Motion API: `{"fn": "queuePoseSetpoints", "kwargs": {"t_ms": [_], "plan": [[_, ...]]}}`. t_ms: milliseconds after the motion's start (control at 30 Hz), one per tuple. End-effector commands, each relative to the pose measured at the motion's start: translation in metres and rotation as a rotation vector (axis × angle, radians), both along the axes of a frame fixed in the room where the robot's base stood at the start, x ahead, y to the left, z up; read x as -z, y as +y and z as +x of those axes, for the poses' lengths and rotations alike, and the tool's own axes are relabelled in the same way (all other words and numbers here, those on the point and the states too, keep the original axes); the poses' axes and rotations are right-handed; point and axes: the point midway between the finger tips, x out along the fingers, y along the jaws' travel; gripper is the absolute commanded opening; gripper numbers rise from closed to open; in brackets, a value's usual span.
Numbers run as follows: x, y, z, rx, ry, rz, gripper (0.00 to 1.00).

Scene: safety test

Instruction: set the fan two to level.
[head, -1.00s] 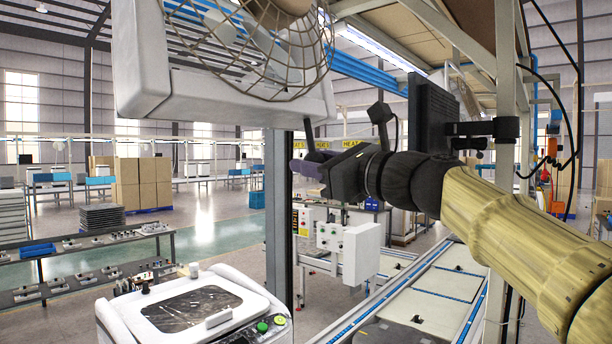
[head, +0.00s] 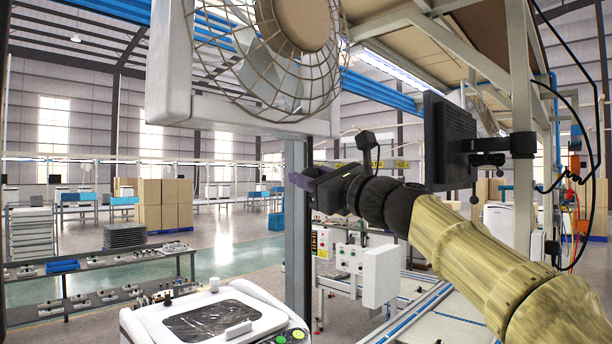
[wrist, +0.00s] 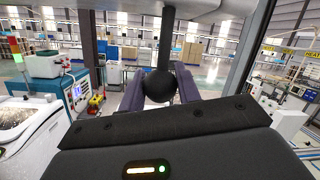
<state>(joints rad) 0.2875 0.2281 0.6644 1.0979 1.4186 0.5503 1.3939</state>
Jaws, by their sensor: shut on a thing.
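A large fan (head: 265,60) with a white housing and a wire cage hangs at the top of the head view, cut off by the frame edge. Its lower edge (head: 225,110) is above and left of my gripper. My gripper (head: 303,181) points left below the fan, next to a grey post. In the wrist view my purple fingers (wrist: 160,95) are on both sides of a black ball knob (wrist: 160,87). The knob's dark stem (wrist: 167,42) runs up toward a pale underside. My gripper is shut on this knob. Fan number labels are not readable.
A grey post (head: 298,235) stands close to my gripper. A white machine with a dark window (head: 210,318) is below left. A black monitor (head: 449,140) on a frame is right, near my arm. A conveyor (head: 450,320) runs at the lower right. The green floor lane (head: 225,255) is clear.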

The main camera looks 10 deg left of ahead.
Motion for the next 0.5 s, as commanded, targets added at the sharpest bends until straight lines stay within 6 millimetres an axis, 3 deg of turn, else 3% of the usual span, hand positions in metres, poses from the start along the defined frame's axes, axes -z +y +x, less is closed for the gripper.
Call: {"fn": "queuePoseSetpoints", "kwargs": {"t_ms": [133, 167, 233, 267, 500], "plan": [[-0.0033, 0.0000, -0.0013, 0.001, -0.006, 0.002, 0.00], [-0.0032, 0.0000, -0.0013, 0.001, -0.006, 0.002, 0.37], [-0.0027, 0.0002, -0.0013, 0.000, -0.005, 0.003, 0.51], [-0.0024, 0.0003, -0.0012, 0.000, -0.004, 0.002, 0.54], [-0.0008, 0.0004, -0.0008, -0.001, -0.002, 0.000, 0.54]]}}
